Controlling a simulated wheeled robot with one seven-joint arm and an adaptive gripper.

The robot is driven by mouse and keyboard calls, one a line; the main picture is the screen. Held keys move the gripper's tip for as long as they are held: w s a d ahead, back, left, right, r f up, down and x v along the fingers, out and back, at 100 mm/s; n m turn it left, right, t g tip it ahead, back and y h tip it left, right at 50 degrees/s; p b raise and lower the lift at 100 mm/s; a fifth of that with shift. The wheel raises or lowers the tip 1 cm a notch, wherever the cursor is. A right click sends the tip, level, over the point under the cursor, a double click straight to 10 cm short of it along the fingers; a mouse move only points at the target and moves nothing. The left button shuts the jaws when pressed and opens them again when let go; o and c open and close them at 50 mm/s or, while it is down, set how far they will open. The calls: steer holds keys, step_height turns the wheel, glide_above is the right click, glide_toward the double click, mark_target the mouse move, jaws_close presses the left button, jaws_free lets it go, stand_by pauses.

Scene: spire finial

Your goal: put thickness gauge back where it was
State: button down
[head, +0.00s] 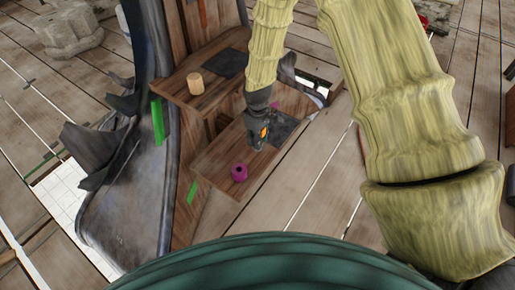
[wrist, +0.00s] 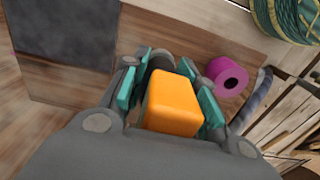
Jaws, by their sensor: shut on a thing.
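My gripper (head: 258,140) hangs over the lower wooden shelf in the head view. In the wrist view its teal-padded fingers (wrist: 168,98) are shut on a rounded orange block (wrist: 171,105), which looks like the thickness gauge. A bit of the orange (head: 264,131) also shows at the fingers in the head view. The fingers and the gripper body hide part of the block. A grey rounded piece (wrist: 160,58) sits just beyond it; I cannot tell whether it belongs to the gauge. Whether the block touches the shelf is unclear.
A magenta spool (head: 239,172) stands on the lower shelf (head: 214,160), near the gripper; it also shows in the wrist view (wrist: 228,77). A dark square plate (head: 286,128) lies beside the gripper. The upper shelf bears a wooden cylinder (head: 195,83) and another dark plate (head: 228,63).

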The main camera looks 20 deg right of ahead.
steer(key=shift+f, duration=2.4)
steer(key=shift+f, duration=0.15)
steer(key=c, duration=1.1)
jaws_free()
step_height(320, 180, up, 12)
steer(key=shift+r+p, duration=0.15)
steer(key=shift+p, duration=0.15)
